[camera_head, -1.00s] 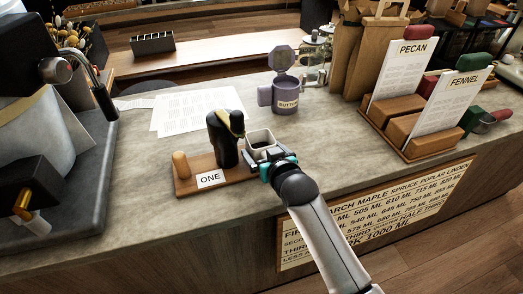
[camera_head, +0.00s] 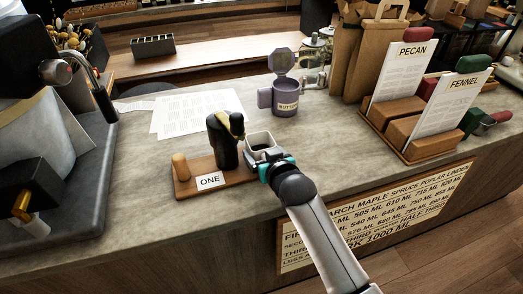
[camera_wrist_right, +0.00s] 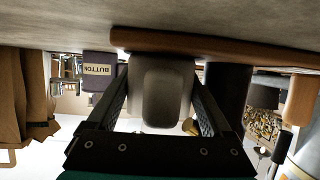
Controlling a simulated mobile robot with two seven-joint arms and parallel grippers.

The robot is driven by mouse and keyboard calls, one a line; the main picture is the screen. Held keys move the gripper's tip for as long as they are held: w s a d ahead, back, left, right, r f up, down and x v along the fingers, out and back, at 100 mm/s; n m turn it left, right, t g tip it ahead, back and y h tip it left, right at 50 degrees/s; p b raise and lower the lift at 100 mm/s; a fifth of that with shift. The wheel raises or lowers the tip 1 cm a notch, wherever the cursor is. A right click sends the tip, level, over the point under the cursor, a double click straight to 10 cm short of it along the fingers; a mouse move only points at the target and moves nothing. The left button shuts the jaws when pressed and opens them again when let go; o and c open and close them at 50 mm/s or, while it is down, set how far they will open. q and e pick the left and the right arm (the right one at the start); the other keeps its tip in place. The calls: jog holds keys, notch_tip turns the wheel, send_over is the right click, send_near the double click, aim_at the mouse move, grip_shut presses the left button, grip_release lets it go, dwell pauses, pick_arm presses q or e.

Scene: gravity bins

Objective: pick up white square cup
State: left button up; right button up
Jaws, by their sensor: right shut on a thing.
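The white square cup (camera_head: 260,139) is at the right end of a small wooden board labelled ONE, beside a dark bottle-like object. Its open top shows a dark inside in the head view. My right gripper (camera_head: 267,157) is at the near side of the cup. In the right wrist view, which looks upside down, the pale cup (camera_wrist_right: 161,88) sits between the two dark fingers, and the gripper (camera_wrist_right: 160,105) is shut on it. The cup's base appears at or very near the board; I cannot tell whether they touch. My left gripper is not in view.
The wooden board (camera_head: 186,190) also holds the dark bottle-like object (camera_head: 224,145) and a wooden peg (camera_head: 181,167). A purple mug (camera_head: 290,101) stands behind. The card holder (camera_head: 405,140) is at right. Open counter lies right of the cup.

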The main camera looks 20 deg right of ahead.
aim_at(262, 144)
grip_shut()
notch_tip(262, 144, up, 20)
jog(key=p, duration=0.5)
